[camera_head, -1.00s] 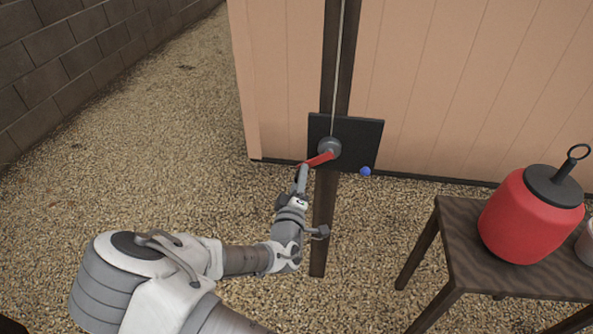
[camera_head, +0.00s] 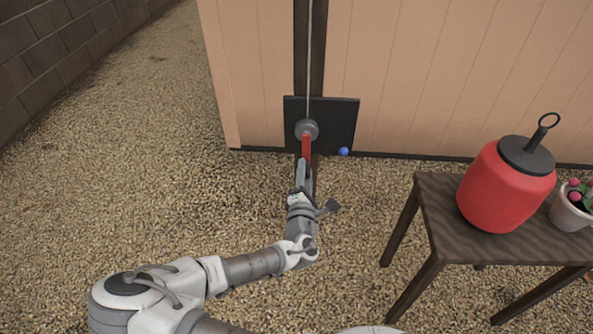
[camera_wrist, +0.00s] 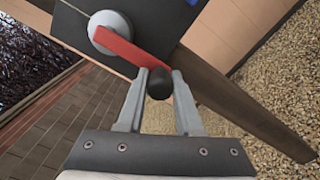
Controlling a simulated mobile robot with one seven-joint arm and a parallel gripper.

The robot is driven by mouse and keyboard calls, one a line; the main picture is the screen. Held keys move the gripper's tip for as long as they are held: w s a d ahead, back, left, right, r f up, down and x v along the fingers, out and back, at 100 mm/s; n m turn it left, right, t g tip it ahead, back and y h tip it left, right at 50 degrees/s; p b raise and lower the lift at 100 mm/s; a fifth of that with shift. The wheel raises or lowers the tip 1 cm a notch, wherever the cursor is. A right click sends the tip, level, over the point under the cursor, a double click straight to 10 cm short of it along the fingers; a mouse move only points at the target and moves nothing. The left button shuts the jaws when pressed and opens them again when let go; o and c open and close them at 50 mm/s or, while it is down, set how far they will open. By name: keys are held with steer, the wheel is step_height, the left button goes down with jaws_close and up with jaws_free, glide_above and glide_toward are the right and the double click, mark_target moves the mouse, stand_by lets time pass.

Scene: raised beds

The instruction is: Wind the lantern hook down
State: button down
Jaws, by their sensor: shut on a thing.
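The winch has a grey round drum (camera_head: 307,129) on a black plate (camera_head: 345,112) fixed to a dark post. Its red crank arm (camera_head: 306,147) points down from the drum. In the wrist view the red crank arm (camera_wrist: 130,48) ends at a black knob (camera_wrist: 160,84). My gripper (camera_head: 302,165) is shut on this knob, with a finger on each side of it in the wrist view (camera_wrist: 159,90). A pale cord (camera_head: 310,50) runs up the post from the drum. A blue ball (camera_head: 343,152) sits at the plate's lower right edge. The lantern hook is not in view.
A dark wooden table (camera_head: 440,215) stands at the right with a red lantern (camera_head: 507,188) with a ring on top, and a potted plant (camera_head: 571,210). A peach panelled wall (camera_head: 430,70) is behind the post. Open gravel (camera_head: 130,160) lies at the left.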

steer(key=d+r+n, duration=0.3)
steer(key=d+n, duration=0.3)
steer(key=n, duration=0.4)
steer(key=shift+s+d+r+p, duration=0.15)
steer(key=shift+d+r+p, duration=0.05)
steer(key=shift+d+p, duration=0.25)
steer(key=shift+n, duration=0.3)
steer(key=c, duration=0.6)
jaws_free()
steer(key=shift+a, duration=0.1)
steer(key=shift+s, duration=0.1)
steer(key=shift+s+p, duration=0.35)
steer(key=shift+s, duration=3.3)
